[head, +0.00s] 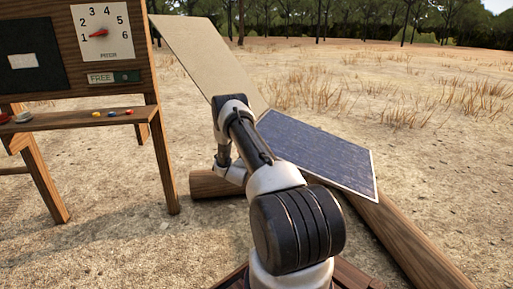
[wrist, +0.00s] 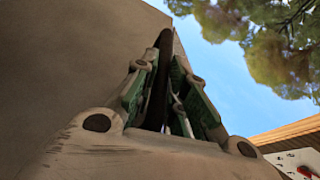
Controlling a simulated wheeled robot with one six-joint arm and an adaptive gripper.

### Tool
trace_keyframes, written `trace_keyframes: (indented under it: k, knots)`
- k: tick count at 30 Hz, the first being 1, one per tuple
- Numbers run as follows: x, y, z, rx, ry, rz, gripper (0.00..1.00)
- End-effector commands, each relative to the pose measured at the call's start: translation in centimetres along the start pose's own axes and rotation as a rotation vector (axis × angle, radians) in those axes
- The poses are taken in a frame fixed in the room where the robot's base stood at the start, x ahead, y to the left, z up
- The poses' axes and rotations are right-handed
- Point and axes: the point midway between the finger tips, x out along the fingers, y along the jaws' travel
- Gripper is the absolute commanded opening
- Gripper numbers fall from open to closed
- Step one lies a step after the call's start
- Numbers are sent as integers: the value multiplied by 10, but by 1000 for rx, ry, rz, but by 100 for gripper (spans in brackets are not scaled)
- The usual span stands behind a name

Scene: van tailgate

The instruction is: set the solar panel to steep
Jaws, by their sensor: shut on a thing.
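A dark blue solar panel (head: 318,155) with a pale rim lies tilted right of my arm in the head view. A plain beige board (head: 205,55) rises at a slant behind and left of it; whether they are joined is hidden by my arm. In the wrist view, my gripper (wrist: 163,75) is shut on a dark, narrow bar (wrist: 159,90), beside a large beige surface (wrist: 70,60). I cannot tell which part the bar belongs to. The gripper cannot be made out in the head view. A dial marked PITCH (head: 100,34) has its red pointer near 1.
A wooden stand with a shelf (head: 85,118) and small coloured knobs is at the left; a sign on it reads FREE (head: 113,77). Logs (head: 405,245) lie under the panel and to the right. Dry open ground lies beyond.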

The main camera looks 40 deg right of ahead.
Motion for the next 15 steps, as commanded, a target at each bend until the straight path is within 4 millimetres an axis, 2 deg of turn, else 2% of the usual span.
trace_keyframes:
  k: [1,8,15]
  knots:
    - [7,-1,-15,42,7,17,0]
    - [29,12,-70,244,7,100,0]
    - [50,38,-122,455,5,188,0]
